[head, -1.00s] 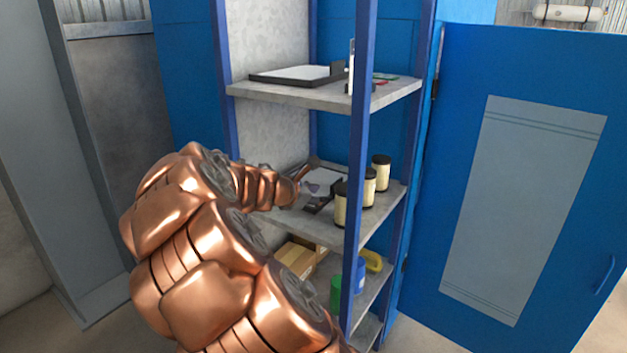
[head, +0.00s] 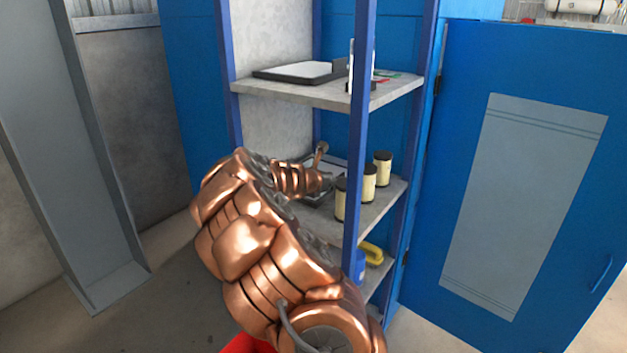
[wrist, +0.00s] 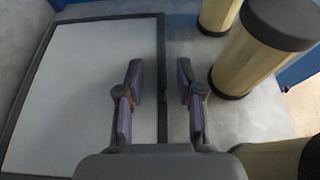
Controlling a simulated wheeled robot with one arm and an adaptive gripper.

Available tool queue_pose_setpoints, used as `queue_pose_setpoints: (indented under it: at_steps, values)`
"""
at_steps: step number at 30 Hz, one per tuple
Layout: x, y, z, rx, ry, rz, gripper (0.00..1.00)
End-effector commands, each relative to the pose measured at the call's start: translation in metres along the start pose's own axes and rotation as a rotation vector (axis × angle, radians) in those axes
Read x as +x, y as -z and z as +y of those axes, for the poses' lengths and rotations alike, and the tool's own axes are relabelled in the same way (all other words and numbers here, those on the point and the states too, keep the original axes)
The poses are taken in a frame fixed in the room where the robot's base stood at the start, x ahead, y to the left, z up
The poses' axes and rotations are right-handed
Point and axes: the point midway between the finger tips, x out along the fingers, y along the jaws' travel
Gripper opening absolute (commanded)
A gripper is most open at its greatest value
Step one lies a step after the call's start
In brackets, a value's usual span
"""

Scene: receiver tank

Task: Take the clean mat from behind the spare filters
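The mat (wrist: 85,85) shows in the wrist view as a flat, pale rectangle within a dark raised rim, lying on the middle shelf. I cannot tell whether the rim is part of it. The spare filters, cream cylinders with dark caps, stand upright to its right; one filter (wrist: 262,50) is close to my gripper. In the head view they stand in a row (head: 369,184). My gripper (wrist: 161,98) is open and empty, its fingers on either side of the mat's right rim in the picture. Their height above it is unclear. My arm hides most of the mat in the head view.
A blue shelf post (head: 358,140) stands in front of the shelf. The upper shelf (head: 330,95) holds another dark-rimmed tray (head: 300,72) and small items. A yellow item (head: 372,254) sits on the lower shelf. The blue cabinet door (head: 450,120) stands open at right.

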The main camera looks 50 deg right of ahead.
Motion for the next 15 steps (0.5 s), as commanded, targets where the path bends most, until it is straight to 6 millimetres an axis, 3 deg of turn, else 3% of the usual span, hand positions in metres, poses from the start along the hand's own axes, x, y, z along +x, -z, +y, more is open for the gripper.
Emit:
queue_pose_setpoints:
  at_steps: [6,15]
  values:
    - [0.025,-0.004,-0.003,0.002,0.003,-0.001,0.36]
    - [0.034,-0.003,-0.003,0.002,0.002,-0.001,0.36]
